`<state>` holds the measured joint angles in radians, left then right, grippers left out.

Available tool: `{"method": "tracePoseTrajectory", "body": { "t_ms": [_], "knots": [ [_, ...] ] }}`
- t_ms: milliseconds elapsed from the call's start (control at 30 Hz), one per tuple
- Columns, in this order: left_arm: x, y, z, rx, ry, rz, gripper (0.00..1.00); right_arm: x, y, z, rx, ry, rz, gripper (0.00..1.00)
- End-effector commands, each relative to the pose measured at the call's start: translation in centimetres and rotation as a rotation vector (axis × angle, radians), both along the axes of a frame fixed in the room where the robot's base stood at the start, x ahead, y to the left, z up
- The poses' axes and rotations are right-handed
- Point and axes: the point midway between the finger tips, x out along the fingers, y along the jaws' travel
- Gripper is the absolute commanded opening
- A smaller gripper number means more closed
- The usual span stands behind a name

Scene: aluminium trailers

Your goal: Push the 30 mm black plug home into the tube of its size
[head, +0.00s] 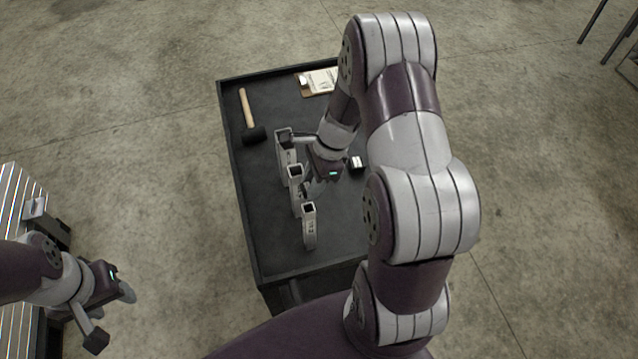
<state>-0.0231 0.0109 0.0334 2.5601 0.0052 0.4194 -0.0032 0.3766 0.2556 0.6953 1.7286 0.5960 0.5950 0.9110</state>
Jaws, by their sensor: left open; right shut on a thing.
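Three upright grey square tubes stand in a row on the black table: a larger one at the back (284,150), a middle one (296,180) and a smaller one in front (309,225). Their tops look open and dark. My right gripper (309,187) is low beside the middle tube, on its right. It is shut on a small dark thing, apparently the black plug, mostly hidden by the fingers. I cannot tell its size or whether it touches a tube. My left gripper (128,293) is open and empty, off the table at the lower left.
A mallet (250,112) with a wooden handle lies at the table's back left. A clipboard (320,80) lies at the back. A small black-and-white block (356,163) sits right of my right gripper. The black table (249,220) has a raised rim and clear room at front left.

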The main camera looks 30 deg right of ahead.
Motion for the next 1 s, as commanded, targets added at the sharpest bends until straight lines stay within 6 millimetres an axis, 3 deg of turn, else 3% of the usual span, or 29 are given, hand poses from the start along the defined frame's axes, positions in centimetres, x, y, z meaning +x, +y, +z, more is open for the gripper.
{"method": "tracePoseTrajectory", "body": {
  "t_ms": [533,1000],
  "knots": [
    [0.0,0.0,0.5,0.000,0.000,0.000,0.50,0.0,0.0,0.2,0.017,-0.003,-0.002,0.00],
    [0.0,0.0,-2.6,0.000,0.000,0.000,0.50,-0.1,0.1,-3.7,0.017,-0.003,-0.002,0.00]
  ]
}}
